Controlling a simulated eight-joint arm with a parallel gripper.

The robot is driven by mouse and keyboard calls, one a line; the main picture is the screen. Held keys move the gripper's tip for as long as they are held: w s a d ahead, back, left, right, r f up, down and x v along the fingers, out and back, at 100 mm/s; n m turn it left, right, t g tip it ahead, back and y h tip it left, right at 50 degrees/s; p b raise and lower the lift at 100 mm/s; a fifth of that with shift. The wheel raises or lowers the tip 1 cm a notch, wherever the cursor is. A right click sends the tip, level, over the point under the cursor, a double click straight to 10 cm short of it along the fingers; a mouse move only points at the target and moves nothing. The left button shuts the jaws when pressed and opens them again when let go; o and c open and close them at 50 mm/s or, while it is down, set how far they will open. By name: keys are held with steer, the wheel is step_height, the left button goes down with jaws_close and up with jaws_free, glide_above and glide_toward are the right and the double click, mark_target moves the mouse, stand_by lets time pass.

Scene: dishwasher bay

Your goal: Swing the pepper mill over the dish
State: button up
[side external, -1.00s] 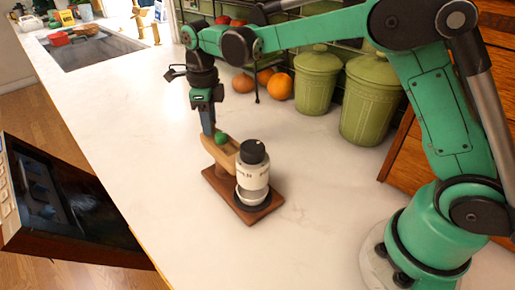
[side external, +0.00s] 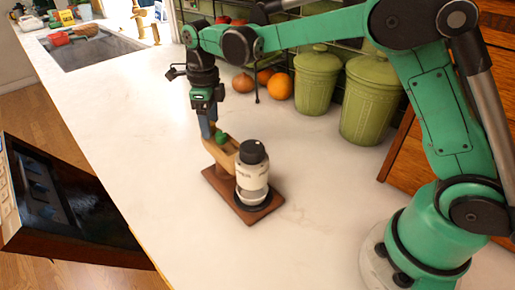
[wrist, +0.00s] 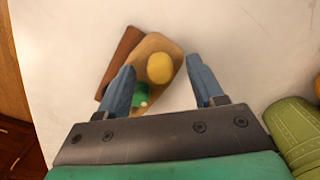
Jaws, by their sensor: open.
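The pepper mill (side external: 252,172), pale with a black cap, stands upright at the near right end of a brown wooden base (side external: 219,178). A shallow pale dish (side external: 254,196) shows at its foot; how the two touch is unclear. A light wooden arm (side external: 222,152) with a green knob (side external: 221,138) runs beside the mill. My gripper (wrist: 160,64) is open above the wooden arm. In the wrist view its blue fingers straddle the wooden arm (wrist: 150,48), with a yellow round piece (wrist: 160,68) and the green knob (wrist: 141,94) between them. I cannot make out the mill there.
Green lidded canisters (side external: 372,98) and oranges (side external: 280,86) stand along the back wall. A sink (side external: 92,46) lies at the far left. The pale counter (side external: 130,120) is clear left of the base. A dark open appliance door (side external: 65,205) is below the front edge.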

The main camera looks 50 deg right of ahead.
steer(key=shift+r, duration=2.8)
step_height(320, 180, down, 5)
steer(key=shift+f, duration=0.15)
steer(key=shift+a+f, duration=0.1)
steer(key=shift+f, duration=0.15)
steer(key=shift+a+n, duration=0.3)
steer(key=shift+n, duration=0.6)
